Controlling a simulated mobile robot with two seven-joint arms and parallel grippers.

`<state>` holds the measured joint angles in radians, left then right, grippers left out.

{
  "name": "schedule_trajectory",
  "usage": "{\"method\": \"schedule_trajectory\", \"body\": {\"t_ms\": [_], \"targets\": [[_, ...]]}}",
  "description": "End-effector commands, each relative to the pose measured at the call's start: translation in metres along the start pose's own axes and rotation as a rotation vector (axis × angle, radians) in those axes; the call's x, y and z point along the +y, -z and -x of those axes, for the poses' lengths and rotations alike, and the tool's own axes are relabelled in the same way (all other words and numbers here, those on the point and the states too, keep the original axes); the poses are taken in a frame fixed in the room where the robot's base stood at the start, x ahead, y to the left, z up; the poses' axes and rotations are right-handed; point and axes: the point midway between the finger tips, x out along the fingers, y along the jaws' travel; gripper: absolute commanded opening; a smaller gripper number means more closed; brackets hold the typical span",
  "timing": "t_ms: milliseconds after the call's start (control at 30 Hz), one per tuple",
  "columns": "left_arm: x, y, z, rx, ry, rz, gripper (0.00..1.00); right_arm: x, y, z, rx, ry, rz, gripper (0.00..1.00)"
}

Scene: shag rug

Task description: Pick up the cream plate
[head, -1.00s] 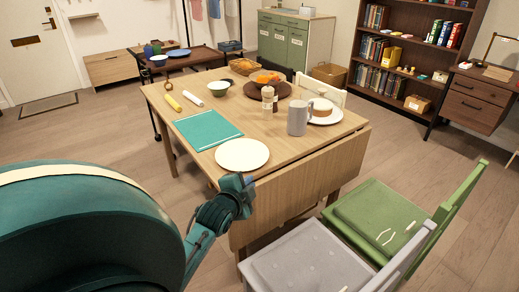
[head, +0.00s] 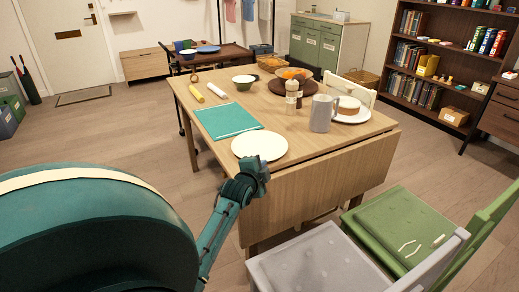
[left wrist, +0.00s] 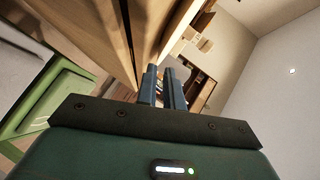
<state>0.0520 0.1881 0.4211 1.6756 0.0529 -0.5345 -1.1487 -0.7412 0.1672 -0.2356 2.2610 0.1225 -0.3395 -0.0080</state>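The cream plate (head: 259,145) lies flat on the wooden table (head: 285,165), close to its near edge, in the head view. My left gripper (head: 263,168) is just in front of that edge, below the plate in the picture and apart from it. In the left wrist view its two blue fingers (left wrist: 164,85) stand close together with only a slim gap and nothing held. The plate cannot be made out in the left wrist view. My right gripper is not in view.
A teal mat (head: 228,121) lies just left of the plate. A grey mug (head: 321,114), a pepper mill (head: 291,98) and a plate with a cake (head: 348,108) stand to its right. A grey chair (head: 320,262) and a green chair (head: 395,228) stand at the near right.

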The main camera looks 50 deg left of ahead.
Motion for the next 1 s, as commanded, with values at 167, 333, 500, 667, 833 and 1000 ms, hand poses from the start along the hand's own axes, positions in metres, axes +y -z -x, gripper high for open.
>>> {"method": "schedule_trajectory", "body": {"t_ms": [167, 333, 500, 667, 833, 1000], "targets": [[-0.001, -0.002, -0.026, 0.000, 0.002, 0.003, 0.09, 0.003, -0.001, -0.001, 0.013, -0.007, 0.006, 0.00], [-0.001, -0.002, -0.045, 0.000, 0.002, 0.002, 0.09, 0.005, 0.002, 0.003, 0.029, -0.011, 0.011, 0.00], [-0.002, -0.002, -0.049, 0.000, 0.001, 0.000, 0.09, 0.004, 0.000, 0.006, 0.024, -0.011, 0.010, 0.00], [-0.002, -0.002, -0.049, 0.000, 0.001, 0.000, 0.07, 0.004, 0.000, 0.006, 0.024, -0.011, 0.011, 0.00], [-0.001, -0.002, -0.049, 0.000, 0.000, 0.000, 0.00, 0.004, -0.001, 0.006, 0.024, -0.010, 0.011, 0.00], [-0.001, -0.001, -0.049, 0.000, 0.000, 0.000, 0.00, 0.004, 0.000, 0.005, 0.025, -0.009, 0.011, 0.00]]}}
